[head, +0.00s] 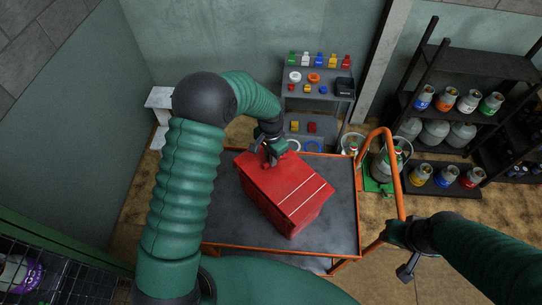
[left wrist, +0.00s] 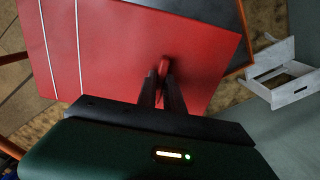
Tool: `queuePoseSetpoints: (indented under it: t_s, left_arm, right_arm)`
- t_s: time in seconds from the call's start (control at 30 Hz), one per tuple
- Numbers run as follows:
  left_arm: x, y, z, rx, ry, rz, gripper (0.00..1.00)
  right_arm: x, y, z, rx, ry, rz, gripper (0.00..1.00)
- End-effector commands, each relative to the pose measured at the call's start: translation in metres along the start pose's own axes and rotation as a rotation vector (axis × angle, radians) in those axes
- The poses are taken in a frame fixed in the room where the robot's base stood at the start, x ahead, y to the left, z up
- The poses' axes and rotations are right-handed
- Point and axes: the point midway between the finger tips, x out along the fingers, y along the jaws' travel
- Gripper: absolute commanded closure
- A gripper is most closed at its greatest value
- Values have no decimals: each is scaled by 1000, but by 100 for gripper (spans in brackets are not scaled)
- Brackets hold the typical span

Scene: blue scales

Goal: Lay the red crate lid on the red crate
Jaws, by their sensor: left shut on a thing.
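The red crate (head: 312,216) stands on the dark top of an orange-framed cart. The red crate lid (head: 280,177), a flat panel with two white stripes, lies over the crate's top in the head view; whether it rests fully on the rim I cannot tell. My left gripper (head: 271,154) is at the lid's far left part. In the left wrist view my left gripper (left wrist: 163,84) is shut on a small red handle of the lid (left wrist: 110,50). The crate's walls are mostly hidden there. My right gripper (head: 406,270) hangs right of the cart, its jaws unclear.
The cart (head: 345,205) has bare room around the crate and an orange handle (head: 392,160) at its right. A grey shelf (head: 318,98) with small coloured items stands behind. Gas cylinders (head: 445,100) fill a dark rack at right. A white stand (head: 160,97) is at the left.

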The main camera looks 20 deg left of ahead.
Motion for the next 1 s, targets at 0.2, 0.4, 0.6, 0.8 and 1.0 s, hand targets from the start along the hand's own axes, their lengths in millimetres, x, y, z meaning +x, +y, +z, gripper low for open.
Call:
queuePoseSetpoints:
  t_s: [0.2,0.4,0.6,0.8,1.0]
  left_arm:
    - [0,-1,-1,-1,0,0,100]
    - [-1,0,0,-1,0,0,100]
    - [-4,2,3,0,-1,0,100]
    - [-3,3,3,-1,0,0,100]
    - [-4,2,3,-1,0,0,100]
  right_arm:
    - [0,0,0,0,0,0,62]
    - [-1,0,0,0,0,0,62]
    - [-5,0,-1,0,0,0,62]
    - [-5,0,-1,0,0,0,62]
    - [-5,0,-1,0,0,0,62]
